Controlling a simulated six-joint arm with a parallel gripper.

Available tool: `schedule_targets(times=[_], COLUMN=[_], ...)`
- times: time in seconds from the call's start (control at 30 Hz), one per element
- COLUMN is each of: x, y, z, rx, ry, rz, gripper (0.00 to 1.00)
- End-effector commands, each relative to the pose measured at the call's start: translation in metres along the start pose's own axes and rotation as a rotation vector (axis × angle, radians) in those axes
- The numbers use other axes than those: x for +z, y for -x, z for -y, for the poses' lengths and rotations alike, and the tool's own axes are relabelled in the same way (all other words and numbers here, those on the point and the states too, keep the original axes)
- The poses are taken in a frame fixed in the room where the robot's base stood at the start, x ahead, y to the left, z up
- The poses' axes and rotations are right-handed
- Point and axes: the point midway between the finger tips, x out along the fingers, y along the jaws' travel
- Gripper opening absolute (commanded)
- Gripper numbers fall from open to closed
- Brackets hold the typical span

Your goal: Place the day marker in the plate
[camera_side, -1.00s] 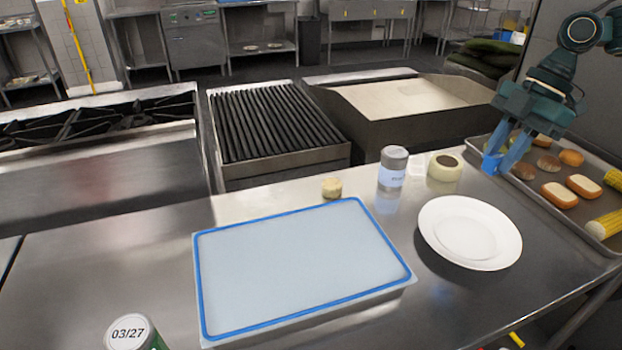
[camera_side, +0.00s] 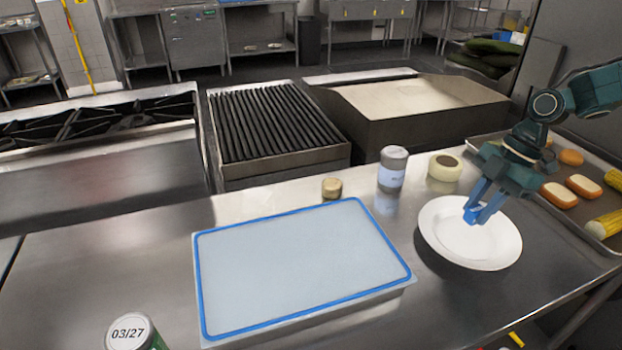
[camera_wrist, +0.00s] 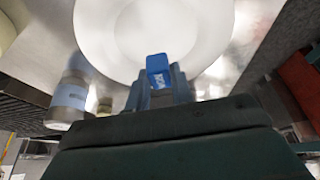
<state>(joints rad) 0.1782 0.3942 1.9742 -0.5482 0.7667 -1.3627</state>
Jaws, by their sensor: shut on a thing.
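The day marker (camera_wrist: 158,70) is a small blue block with white lettering on its side. It also shows as a small blue piece in the side view (camera_side: 471,214). My gripper (camera_side: 477,213) is shut on it and holds it over the white plate (camera_side: 450,247). In the wrist view, the marker is between the fingertips (camera_wrist: 160,82), with the plate (camera_wrist: 100,35) behind it. I cannot tell for certain how far it is above the plate or whether it touches it.
A tray (camera_side: 601,232) of bread and corn stands right of the plate. A grey-lidded jar (camera_side: 392,171), a tape roll (camera_side: 445,168) and a small round item (camera_side: 331,188) stand behind. A blue-rimmed board (camera_side: 300,260) lies left. A can labelled 03/27 (camera_side: 131,333) stands at the front.

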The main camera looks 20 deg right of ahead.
Motion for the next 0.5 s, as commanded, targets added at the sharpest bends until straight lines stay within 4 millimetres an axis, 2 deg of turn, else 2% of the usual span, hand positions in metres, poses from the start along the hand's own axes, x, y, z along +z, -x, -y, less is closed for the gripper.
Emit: schedule_targets(times=[0.3, 0.5], x=[0.013, 0.015], y=[-0.031, -0.037], z=[0.001, 0.0], rx=[-0.003, -0.001], ry=[-0.001, 0.0], rz=[-0.001, 0.0], gripper=[0.01, 0.01])
